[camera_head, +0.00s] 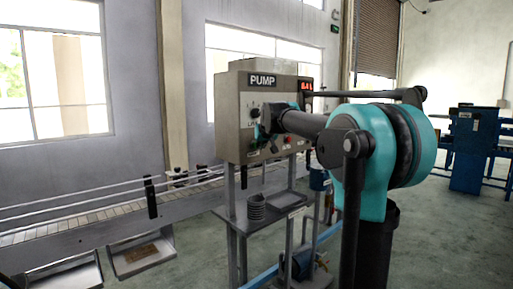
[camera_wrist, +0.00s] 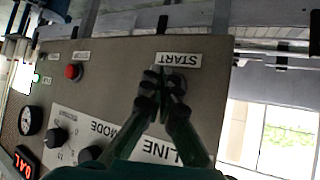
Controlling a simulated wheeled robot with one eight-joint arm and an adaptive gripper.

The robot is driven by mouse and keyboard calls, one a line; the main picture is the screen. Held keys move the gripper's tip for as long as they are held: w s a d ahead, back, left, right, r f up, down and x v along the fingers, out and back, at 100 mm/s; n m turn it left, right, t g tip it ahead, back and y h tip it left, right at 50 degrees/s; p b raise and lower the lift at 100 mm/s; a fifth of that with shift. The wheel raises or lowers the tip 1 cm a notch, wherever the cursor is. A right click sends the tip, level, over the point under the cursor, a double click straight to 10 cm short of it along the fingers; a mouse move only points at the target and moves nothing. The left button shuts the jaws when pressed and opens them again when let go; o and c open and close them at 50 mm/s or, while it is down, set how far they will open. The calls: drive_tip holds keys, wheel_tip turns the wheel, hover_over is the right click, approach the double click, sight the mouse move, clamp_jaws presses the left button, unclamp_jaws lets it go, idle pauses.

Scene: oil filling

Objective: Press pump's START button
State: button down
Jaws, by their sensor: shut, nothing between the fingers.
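The pump (camera_head: 233,110) is a grey box with a PUMP label, at the centre of the head view. Its front panel (camera_wrist: 110,95) fills much of the wrist view, upside down. The START label (camera_wrist: 178,60) is there, and a dark round button (camera_wrist: 180,83) beside it is partly hidden by my fingertips. My gripper (camera_wrist: 164,74) is shut and empty, its fingertips over or just in front of that button. I cannot tell whether they touch it. In the head view my gripper (camera_head: 266,128) is at the panel and the button cannot be made out.
The panel also bears a red button (camera_wrist: 73,72), a gauge (camera_wrist: 30,120), dark knobs (camera_wrist: 57,137) and a red lit display (camera_wrist: 23,163). A conveyor (camera_head: 90,225) runs along the left. Below the pump, a stand shelf (camera_head: 285,200) holds a ribbed dark part (camera_head: 256,207).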

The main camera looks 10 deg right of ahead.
drive_tip(key=shift+s+d, duration=0.2)
drive_tip(key=shift+s, duration=0.15)
drive_tip(key=s+d, duration=0.1)
drive_tip(key=s, duration=0.1)
drive_tip(key=s+d, duration=0.2)
idle(0.6)
idle(0.4)
drive_tip(key=s+d+f+g, duration=0.1)
drive_tip(key=s+f+g, duration=0.2)
drive_tip(key=s+f, duration=1.7)
drive_tip(key=s+d+f+m+g+h, duration=0.1)
drive_tip(key=s+d+f+g, duration=0.1)
drive_tip(key=s+f, duration=1.7)
wheel_tip(320, 180, down, 2)
drive_tip(key=shift+s+f+g, duration=0.15)
drive_tip(key=shift+s+g, duration=0.2)
drive_tip(key=shift+g, duration=0.45)
